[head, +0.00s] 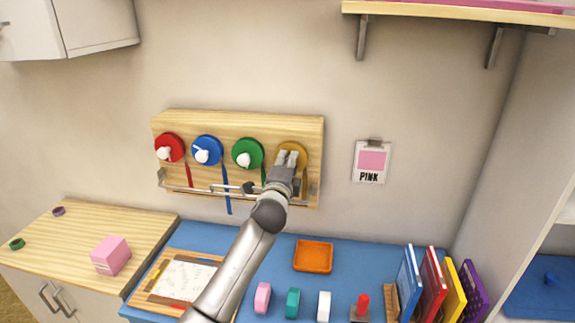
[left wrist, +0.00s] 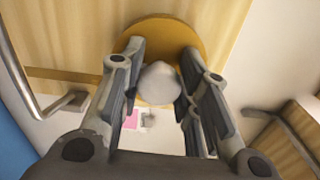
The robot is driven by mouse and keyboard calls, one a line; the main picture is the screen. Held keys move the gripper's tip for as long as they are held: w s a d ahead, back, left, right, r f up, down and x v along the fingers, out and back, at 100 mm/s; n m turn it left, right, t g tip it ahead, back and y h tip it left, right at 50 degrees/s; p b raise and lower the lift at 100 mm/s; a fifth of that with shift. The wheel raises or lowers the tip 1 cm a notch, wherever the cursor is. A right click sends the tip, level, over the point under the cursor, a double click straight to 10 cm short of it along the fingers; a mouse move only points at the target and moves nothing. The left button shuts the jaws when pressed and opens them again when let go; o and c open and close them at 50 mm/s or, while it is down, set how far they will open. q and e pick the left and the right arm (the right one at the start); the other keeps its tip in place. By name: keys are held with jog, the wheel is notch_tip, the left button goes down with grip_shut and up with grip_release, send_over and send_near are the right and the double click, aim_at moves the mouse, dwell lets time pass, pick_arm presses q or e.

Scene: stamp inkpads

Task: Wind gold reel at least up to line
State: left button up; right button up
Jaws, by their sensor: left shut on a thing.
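The gold reel (head: 302,152) is the rightmost reel on a wooden board (head: 225,122) fixed to the wall. My left gripper (head: 287,158) is in front of it and covers much of it in the head view. In the left wrist view, the gold disc (left wrist: 170,32) is just beyond the fingers. Its pale knob (left wrist: 159,84) is between the two fingers of my left gripper (left wrist: 160,92), which is shut on it. My right gripper is not in view.
Red (head: 174,142), blue (head: 210,146) and green (head: 242,148) reels sit left of the gold one, with ribbons hanging. A metal rail (head: 215,189) runs along the board's lower front. An orange tray (head: 313,256), stamps and books stand on the blue desk (head: 370,255) below.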

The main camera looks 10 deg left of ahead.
pick_arm(q)
jog(key=shift+f, duration=0.1)
jog(key=o, duration=1)
jog(key=shift+s, duration=0.1)
jog(key=s, duration=1.1)
jog(key=shift+s+a, duration=0.25)
jog(key=shift+s, duration=0.15)
